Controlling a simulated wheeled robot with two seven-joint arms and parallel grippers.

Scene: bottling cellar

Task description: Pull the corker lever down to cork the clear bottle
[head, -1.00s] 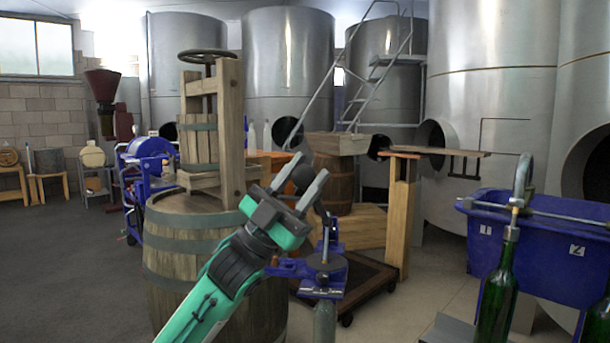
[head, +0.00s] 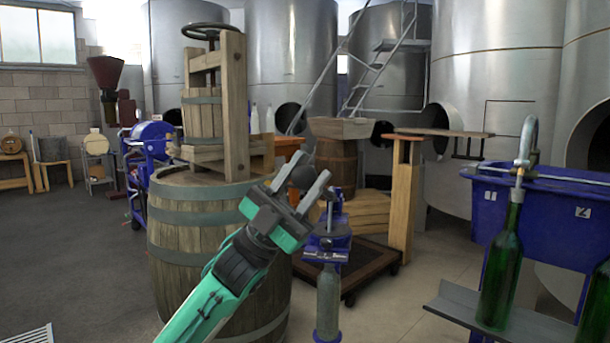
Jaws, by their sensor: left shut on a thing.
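The blue corker (head: 327,240) stands in the lower middle of the head view. The clear bottle (head: 327,303) is upright beneath its head, greyish and see-through. My left gripper (head: 311,166) is up and to the left of the corker head. Its two grey fingers are shut on a dark round knob (head: 302,177), which looks like the end of the corker lever. The lever's shaft is mostly hidden behind the gripper. I cannot tell whether a cork is in the bottle's neck. My right gripper is not in view.
A large barrel (head: 187,235) bearing a wooden press (head: 233,110) stands just behind my left arm. At right, a green bottle (head: 500,265) is on a filler spout above a grey tray (head: 525,325), before a blue tub (head: 530,215). The floor (head: 415,290) between is clear.

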